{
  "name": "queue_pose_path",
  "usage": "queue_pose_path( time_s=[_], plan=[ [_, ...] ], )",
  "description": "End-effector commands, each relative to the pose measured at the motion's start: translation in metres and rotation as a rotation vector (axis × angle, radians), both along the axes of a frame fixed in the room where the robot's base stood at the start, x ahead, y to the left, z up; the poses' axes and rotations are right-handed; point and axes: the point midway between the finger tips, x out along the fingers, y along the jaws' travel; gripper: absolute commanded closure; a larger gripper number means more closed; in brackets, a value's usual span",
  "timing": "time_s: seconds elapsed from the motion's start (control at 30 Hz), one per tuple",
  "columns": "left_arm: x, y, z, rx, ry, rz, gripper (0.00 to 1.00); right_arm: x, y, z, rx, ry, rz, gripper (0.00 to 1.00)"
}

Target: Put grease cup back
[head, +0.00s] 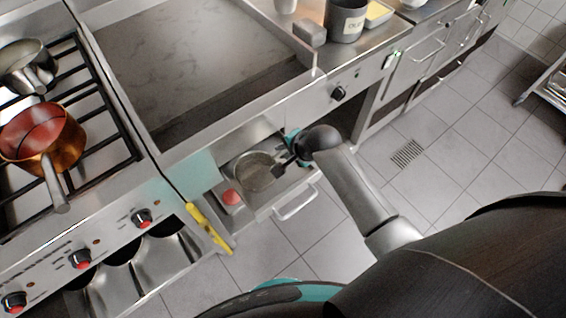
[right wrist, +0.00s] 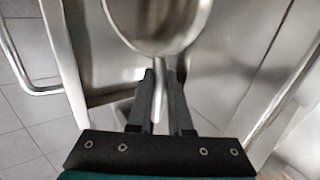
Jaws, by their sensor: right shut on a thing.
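The grease cup (head: 253,174) is a round metal cup with an open top, below the griddle front in the head view. My right gripper (head: 276,171) is beside its right side. In the right wrist view, the rounded cup (right wrist: 160,40) lies just beyond the fingertips of my right gripper (right wrist: 163,78). A narrow metal handle runs from the cup between the two fingers, and they are shut on it. The cup is at the open metal drawer (head: 285,189) under the griddle; whether it rests on it is not clear. My left gripper is not in view.
The griddle (head: 205,75) is above the drawer. A stove with a copper pan (head: 52,160) is at left. Tiled floor (head: 455,150) is open at right.

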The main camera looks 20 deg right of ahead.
Motion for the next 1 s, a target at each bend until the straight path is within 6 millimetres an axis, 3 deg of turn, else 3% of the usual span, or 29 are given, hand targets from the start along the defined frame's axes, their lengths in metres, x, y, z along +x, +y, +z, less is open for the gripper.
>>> queue_pose_path(
  time_s=[0.4, 0.8, 0.83, 1.0],
  plan=[
    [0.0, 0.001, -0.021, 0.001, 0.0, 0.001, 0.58, 0.001, 0.0, -0.048, 0.002, 0.0, 0.0, 1.0],
    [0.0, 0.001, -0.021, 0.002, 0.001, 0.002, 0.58, 0.001, 0.0, -0.052, 0.002, -0.003, -0.001, 1.0],
    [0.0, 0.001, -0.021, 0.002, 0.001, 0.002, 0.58, 0.0, 0.0, -0.052, 0.0, -0.001, 0.0, 0.8],
    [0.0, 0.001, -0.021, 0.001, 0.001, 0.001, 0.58, 0.0, 0.0, -0.051, 0.0, -0.001, 0.0, 0.61]
  ],
)
